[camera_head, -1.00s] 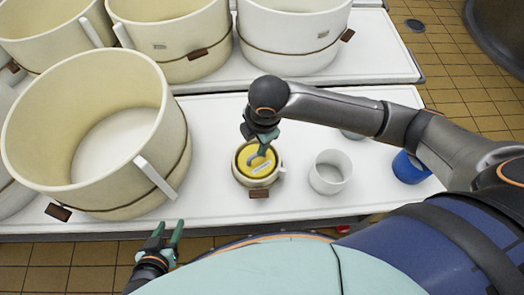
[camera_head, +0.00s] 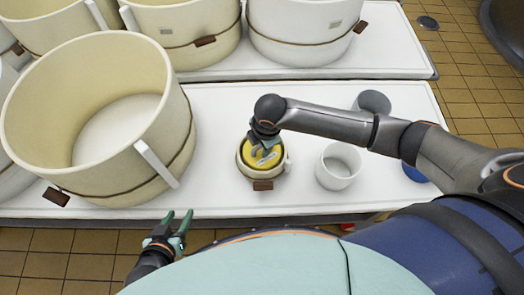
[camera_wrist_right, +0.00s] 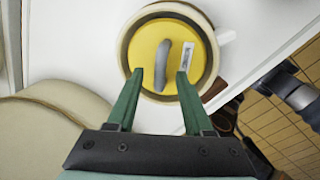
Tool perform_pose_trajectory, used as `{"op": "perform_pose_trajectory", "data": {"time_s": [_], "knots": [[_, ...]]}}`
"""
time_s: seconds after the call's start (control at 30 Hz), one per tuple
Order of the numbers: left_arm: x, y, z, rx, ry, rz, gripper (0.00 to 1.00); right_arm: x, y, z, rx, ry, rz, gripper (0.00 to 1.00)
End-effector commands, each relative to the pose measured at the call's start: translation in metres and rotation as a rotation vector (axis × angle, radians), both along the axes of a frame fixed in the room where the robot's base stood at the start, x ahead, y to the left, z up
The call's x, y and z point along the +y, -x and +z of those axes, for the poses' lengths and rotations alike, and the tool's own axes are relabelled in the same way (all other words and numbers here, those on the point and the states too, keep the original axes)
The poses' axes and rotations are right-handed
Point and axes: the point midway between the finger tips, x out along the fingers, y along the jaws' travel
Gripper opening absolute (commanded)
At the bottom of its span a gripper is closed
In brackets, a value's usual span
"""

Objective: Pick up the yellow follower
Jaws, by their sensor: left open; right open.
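The yellow follower (camera_head: 262,152) is a round disc with a grey arched handle and a pale label. It sits inside a small cream mould (camera_head: 264,183) with a brown tag, on the white table. In the right wrist view the follower (camera_wrist_right: 151,72) lies just beyond my right gripper (camera_wrist_right: 160,82). Its two green fingers are apart, one on each side of the grey handle (camera_wrist_right: 161,65), with the handle a little beyond the tips. My right gripper (camera_head: 262,146) partly covers the follower in the head view. My left gripper (camera_head: 177,224) is open and empty in front of the table's edge.
A large cream vat (camera_head: 108,110) stands left of the small mould. A white cup (camera_head: 338,166) stands to its right, with a grey round container (camera_head: 373,102) behind and a partly hidden blue one (camera_head: 413,173). More vats (camera_head: 305,35) stand on the back table.

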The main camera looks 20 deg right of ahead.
Motion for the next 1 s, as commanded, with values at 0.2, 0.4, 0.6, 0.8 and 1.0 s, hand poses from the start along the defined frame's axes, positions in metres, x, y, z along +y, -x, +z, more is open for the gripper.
{"op": "perform_pose_trajectory", "data": {"time_s": [0.2, 0.4, 0.6, 0.8, 1.0], "knots": [[-0.0001, -0.0030, 0.0024, -0.007, -0.001, -0.002, 0.50, 0.0006, -0.0008, -0.0032, -0.001, -0.001, 0.001, 0.51], [0.0002, -0.0037, 0.0029, -0.010, -0.001, -0.001, 0.50, 0.0005, -0.0008, -0.0030, -0.001, -0.001, 0.001, 0.36], [0.0007, -0.0041, 0.0032, -0.012, -0.001, 0.000, 0.50, 0.0004, -0.0008, -0.0029, -0.001, -0.001, 0.000, 0.13], [0.0012, -0.0044, 0.0033, -0.013, -0.002, 0.001, 0.50, 0.0003, -0.0007, -0.0029, -0.001, 0.000, 0.000, 0.00], [0.0016, -0.0046, 0.0033, -0.013, -0.002, 0.001, 0.50, 0.0003, -0.0007, -0.0028, -0.001, 0.000, 0.000, 0.00]]}}
